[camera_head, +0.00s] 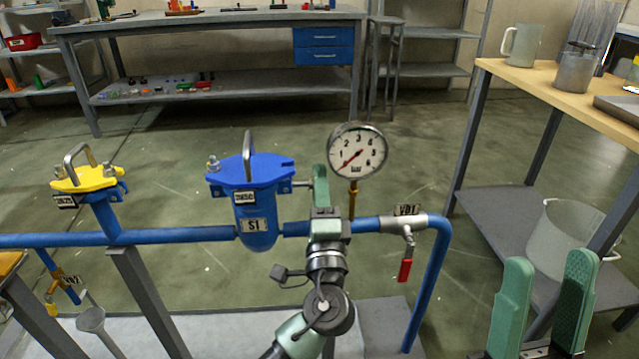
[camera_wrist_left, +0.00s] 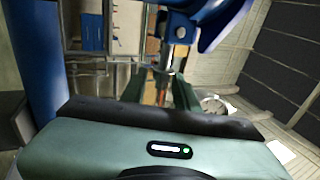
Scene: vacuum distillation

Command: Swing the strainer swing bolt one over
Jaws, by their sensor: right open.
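The blue strainer S1 (camera_head: 258,205) stands in the blue pipe, its lid (camera_head: 250,168) topped by a grey handle. My right gripper (camera_head: 543,300) is open and empty at lower right.
A pressure gauge (camera_head: 357,151) stands close right of my left gripper. The valve with a red handle (camera_head: 405,270) is further right on the pipe. A yellow-lidded strainer (camera_head: 87,179) is at left. A wooden-topped table (camera_head: 540,80) stands at right.

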